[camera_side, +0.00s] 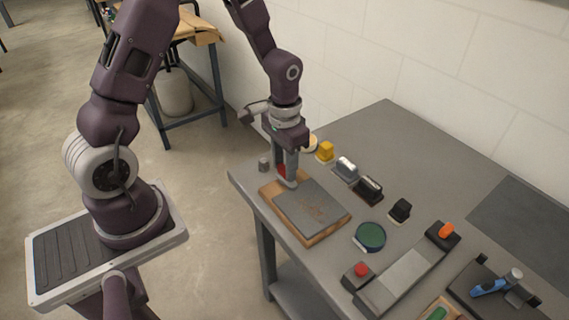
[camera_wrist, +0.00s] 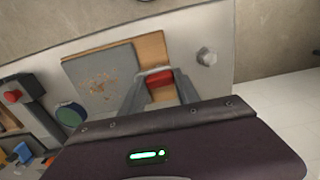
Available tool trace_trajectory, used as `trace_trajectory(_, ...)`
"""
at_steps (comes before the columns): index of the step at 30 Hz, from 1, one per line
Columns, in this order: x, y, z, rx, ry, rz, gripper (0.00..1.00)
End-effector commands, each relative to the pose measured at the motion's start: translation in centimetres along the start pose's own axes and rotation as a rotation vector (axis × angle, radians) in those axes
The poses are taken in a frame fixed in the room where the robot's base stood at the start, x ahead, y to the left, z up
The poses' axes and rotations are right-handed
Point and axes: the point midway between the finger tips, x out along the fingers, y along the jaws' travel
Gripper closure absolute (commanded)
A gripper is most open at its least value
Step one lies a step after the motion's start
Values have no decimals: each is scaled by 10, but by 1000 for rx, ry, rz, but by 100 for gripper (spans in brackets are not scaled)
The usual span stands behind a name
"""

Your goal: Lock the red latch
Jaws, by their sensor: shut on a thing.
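The red latch (camera_side: 281,171) is at the far left corner of a wooden board (camera_side: 266,192) that carries a grey plate (camera_side: 310,206). My gripper (camera_side: 288,180) points down at that corner and partly hides the latch. In the wrist view the red latch (camera_wrist: 158,77) lies between the two fingers of my gripper (camera_wrist: 159,90), beside the edge of the grey plate (camera_wrist: 101,79). The fingers are shut on the red latch. Its exact turn is hard to read because the fingers cover part of it.
A small grey knob (camera_side: 264,164) stands left of the board. A green round pad (camera_side: 370,237), a black block (camera_side: 400,209) and several small fixtures lie to the right. A long grey slider with a red button (camera_side: 361,269) is at the front. The wall is behind the table.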

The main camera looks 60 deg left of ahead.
Motion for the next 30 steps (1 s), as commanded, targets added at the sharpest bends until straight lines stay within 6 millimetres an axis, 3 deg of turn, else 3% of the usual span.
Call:
trace_trajectory(14, 0, 0, -1, 16, 2, -1, 100)
trace_trajectory(15, 0, 0, -1, 16, 2, -1, 58)
trace_trajectory(18, 0, 0, 0, 15, 2, -1, 40)
trace_trajectory(26, 0, 0, 0, 13, 1, 0, 40)
trace_trajectory(30, -16, 0, -1, 14, 5, -1, 40)
